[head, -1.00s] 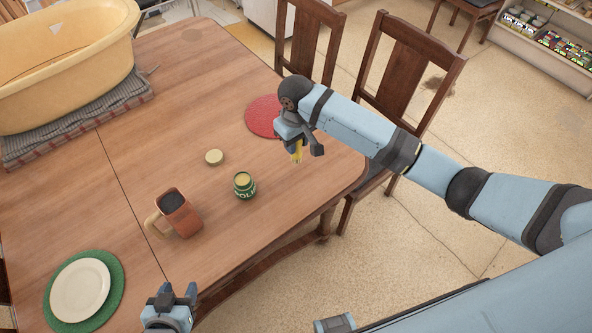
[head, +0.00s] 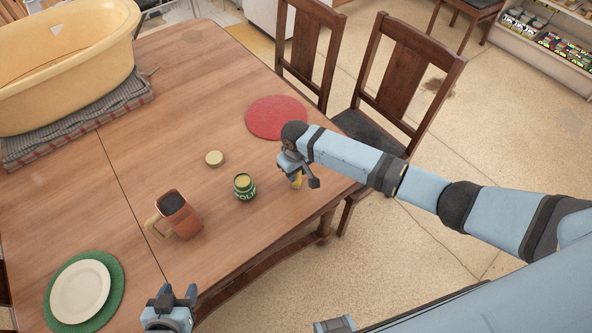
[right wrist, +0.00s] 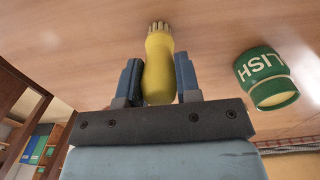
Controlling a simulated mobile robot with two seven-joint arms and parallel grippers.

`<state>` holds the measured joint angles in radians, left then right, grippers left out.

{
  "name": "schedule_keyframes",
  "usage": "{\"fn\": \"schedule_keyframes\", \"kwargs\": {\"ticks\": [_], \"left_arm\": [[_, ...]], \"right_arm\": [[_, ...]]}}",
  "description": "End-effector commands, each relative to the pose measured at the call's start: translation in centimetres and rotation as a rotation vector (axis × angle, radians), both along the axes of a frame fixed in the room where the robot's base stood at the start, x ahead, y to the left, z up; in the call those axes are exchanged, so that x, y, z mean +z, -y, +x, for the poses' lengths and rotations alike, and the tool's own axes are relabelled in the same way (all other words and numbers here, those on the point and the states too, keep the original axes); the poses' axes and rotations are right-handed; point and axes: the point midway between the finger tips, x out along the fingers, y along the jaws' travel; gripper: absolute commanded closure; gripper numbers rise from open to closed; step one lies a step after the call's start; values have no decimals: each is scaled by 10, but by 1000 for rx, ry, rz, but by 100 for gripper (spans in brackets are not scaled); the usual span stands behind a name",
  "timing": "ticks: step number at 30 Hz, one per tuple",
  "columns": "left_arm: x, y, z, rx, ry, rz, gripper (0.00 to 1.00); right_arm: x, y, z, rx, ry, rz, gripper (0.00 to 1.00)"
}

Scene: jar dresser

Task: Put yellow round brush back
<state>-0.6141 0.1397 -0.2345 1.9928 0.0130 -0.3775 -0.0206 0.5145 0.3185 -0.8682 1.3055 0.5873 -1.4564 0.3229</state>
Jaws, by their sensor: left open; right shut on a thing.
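The yellow round brush (head: 297,180) is in my right gripper (head: 290,165), near the table's right edge. In the right wrist view the brush (right wrist: 158,68) stands between the two fingers (right wrist: 159,82), its pale bristle end pointing toward the tabletop. I cannot tell whether the bristles touch the table. A green polish jar (head: 244,187) stands open on the table, left of the right gripper; it also shows in the right wrist view (right wrist: 265,77). A round lid (head: 214,158) lies behind the jar. My left gripper (head: 178,292) is open and empty at the table's front edge.
A reddish mug (head: 178,215) stands left of the jar. A red round mat (head: 276,117) lies behind the right gripper. A plate (head: 80,291) on a green mat (head: 112,312) is at front left, and a yellow tub (head: 60,60) at back left. Chairs stand beyond the right edge.

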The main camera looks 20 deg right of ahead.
Motion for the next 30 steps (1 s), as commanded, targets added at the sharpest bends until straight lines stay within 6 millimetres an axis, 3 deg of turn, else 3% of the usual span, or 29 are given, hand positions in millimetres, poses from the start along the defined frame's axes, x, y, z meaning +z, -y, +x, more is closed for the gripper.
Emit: {"fn": "schedule_keyframes", "kwargs": {"ticks": [5, 6, 9, 20, 30], "left_arm": [[0, 0, 0, 0, 0, 0, 47], [0, 0, 0, 0, 0, 0, 47], [0, 0, 0, 0, 0, 0, 47], [1, 1, 0, -1, 1, -1, 47], [1, 1, 0, -1, 1, -1, 47]], "right_arm": [[-3, 0, 0, -1, -1, 0, 93], [-3, 0, 0, -1, -1, 0, 60], [-2, 0, 0, 0, -1, 0, 43], [6, 0, 1, 0, 2, 1, 43], [74, 0, 1, 0, 2, 2, 43]]}}
